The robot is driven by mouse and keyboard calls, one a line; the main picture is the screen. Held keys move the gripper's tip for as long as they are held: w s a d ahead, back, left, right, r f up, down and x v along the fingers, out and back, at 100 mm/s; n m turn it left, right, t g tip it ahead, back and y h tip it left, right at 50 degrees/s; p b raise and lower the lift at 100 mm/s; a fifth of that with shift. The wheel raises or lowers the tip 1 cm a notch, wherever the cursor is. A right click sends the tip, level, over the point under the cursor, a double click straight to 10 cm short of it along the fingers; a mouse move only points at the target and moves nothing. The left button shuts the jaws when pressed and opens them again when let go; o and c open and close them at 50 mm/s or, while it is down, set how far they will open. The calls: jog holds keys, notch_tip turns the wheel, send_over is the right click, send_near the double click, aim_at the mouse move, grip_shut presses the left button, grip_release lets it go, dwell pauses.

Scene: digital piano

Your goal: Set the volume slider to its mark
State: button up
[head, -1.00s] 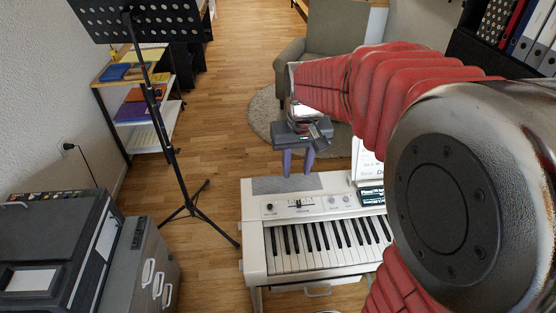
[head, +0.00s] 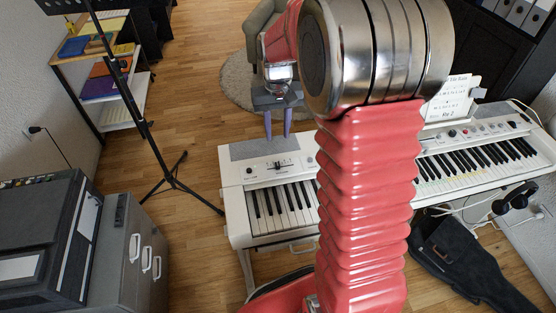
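The white digital piano (head: 237,205) stands in the middle, partly hidden behind my red arm. On its left control panel, behind the keys, a small dark slider (head: 280,163) sits in a horizontal slot; its mark is too small to make out. My gripper (head: 277,133) points down, its two purple fingers apart with nothing seen between them. In the picture its tips overlap the back edge of the grey speaker strip (head: 262,147), behind the slider. I cannot tell their height above it.
A music stand (head: 145,125) is at the left, beside a grey drawer cabinet (head: 135,250). A sheet of paper (head: 452,98) stands on the piano's right part. A dark case (head: 465,265) lies on the floor at the right. My arm hides the piano's middle.

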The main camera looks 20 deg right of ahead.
aim_at(278, 164)
notch_tip(278, 164, down, 14)
jog(key=shift+r, duration=0.15)
dwell(0.5)
grip_shut()
dwell(0.3)
dwell(0.4)
